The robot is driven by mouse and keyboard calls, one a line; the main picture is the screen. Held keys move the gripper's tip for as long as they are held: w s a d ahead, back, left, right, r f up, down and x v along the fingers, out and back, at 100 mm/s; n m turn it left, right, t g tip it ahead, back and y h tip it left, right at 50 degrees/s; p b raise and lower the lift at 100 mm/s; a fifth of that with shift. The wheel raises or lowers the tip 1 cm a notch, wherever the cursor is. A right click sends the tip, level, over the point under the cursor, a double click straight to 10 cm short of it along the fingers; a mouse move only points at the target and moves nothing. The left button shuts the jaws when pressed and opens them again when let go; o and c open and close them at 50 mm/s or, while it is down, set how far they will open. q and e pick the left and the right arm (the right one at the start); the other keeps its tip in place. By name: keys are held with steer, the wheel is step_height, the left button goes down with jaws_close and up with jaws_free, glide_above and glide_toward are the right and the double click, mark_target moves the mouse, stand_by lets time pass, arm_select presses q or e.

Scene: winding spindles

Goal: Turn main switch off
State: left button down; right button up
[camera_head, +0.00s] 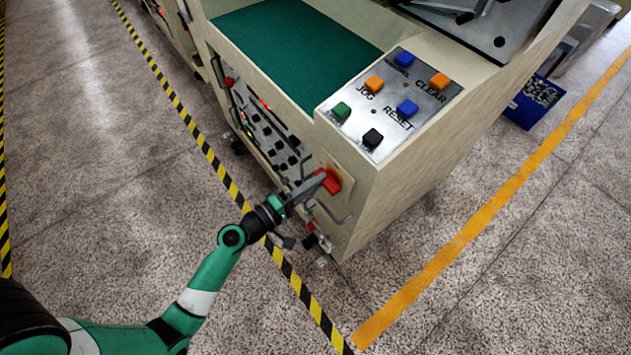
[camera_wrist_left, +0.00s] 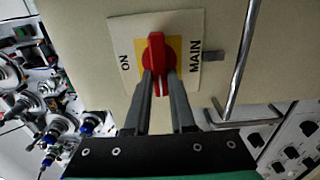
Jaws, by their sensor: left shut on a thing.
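The main switch is a red rotary knob (camera_head: 332,182) on a yellow and white plate on the end face of the cream machine. In the left wrist view the red knob (camera_wrist_left: 154,47) has ON printed to its left and MAIN to its right. Its grip bar stands upright in that picture, parallel to the lettering. My left gripper (camera_head: 319,181) reaches it from the left, its two grey fingers closed on either side of the bar. They also show in the left wrist view (camera_wrist_left: 161,79). My right gripper is in neither view.
A metal bar handle (camera_wrist_left: 238,65) stands out beside the switch plate. A panel of push buttons (camera_head: 389,102) tops the machine. Yellow-black tape (camera_head: 228,185) runs along the floor. A blue bin (camera_head: 534,101) stands behind at right. The floor in front is open.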

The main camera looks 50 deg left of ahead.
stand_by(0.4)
arm_select(q)
steer(key=c, duration=0.8)
jaws_free()
steer(key=shift+o, duration=0.2)
steer(key=s, duration=1.1)
steer(key=shift+s+a, duration=0.2)
steer(key=shift+s, duration=0.15)
steer(key=shift+d+r, duration=0.1)
